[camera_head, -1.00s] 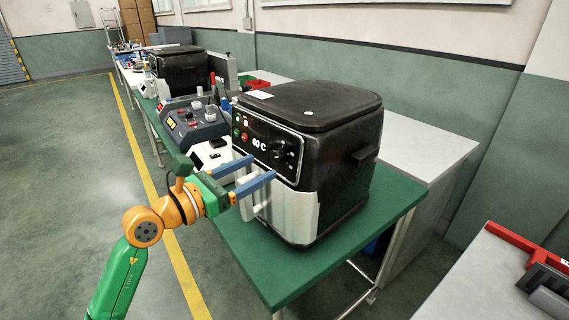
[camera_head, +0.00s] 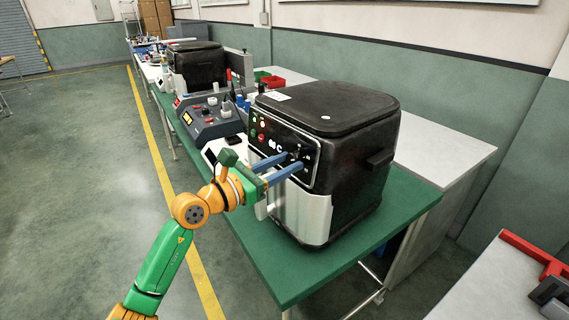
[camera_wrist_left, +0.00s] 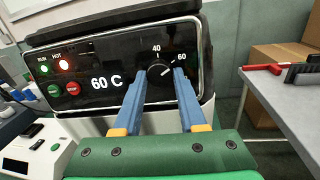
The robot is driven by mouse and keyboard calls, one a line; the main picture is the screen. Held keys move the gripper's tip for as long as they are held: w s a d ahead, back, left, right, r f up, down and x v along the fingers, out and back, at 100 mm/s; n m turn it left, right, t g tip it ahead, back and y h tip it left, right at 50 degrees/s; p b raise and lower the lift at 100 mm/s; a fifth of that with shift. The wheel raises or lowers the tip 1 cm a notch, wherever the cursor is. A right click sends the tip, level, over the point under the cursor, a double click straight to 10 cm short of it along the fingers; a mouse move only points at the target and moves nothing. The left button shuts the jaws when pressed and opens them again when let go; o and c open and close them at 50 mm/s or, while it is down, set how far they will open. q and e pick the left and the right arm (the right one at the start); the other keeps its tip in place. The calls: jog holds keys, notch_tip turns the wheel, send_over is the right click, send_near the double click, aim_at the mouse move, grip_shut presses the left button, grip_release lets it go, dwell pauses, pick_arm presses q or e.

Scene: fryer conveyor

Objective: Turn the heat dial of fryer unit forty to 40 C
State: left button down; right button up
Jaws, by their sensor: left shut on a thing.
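The fryer unit (camera_head: 345,115) is a black box with a silver front, standing on the green-topped conveyor table. Its front panel shows in the left wrist view with the display (camera_wrist_left: 106,82) reading 60 C. The heat dial (camera_wrist_left: 160,71) is a black round knob with a white pointer mark, labelled 40 above and 60 at the upper right; the pointer is toward 60. My left gripper (camera_head: 297,160) reaches the panel with its two blue fingers on either side of the dial, shut on it. The fingers (camera_wrist_left: 158,76) hide parts of the dial's sides. My right gripper is not in view.
Left of the dial are a green button (camera_wrist_left: 54,90), a red button (camera_wrist_left: 73,88) and lit lamps. A grey control box (camera_head: 212,118) and a second black fryer (camera_head: 200,65) stand farther along the table. A grey table (camera_head: 490,285) with red parts is at lower right.

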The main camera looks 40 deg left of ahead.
pick_arm(q)
jog(key=n+p, duration=0.3)
jog(key=p, duration=0.1)
jog(key=n+y+p, duration=0.1)
jog(key=n+p, duration=0.2)
jog(key=p, duration=0.2)
jog(key=r+n+p, duration=0.1)
jog(key=n+p, duration=0.3)
jog(key=p, duration=0.1)
jog(key=shift+d, duration=0.15)
jog(key=shift+f+n+g+y+p, duration=0.2)
jog(key=shift+n+g+y+p, duration=0.2)
jog(key=shift+n+p, duration=1.1)
jog(key=shift+c, duration=2.3)
grip_release()
jog(key=shift+f, duration=0.1)
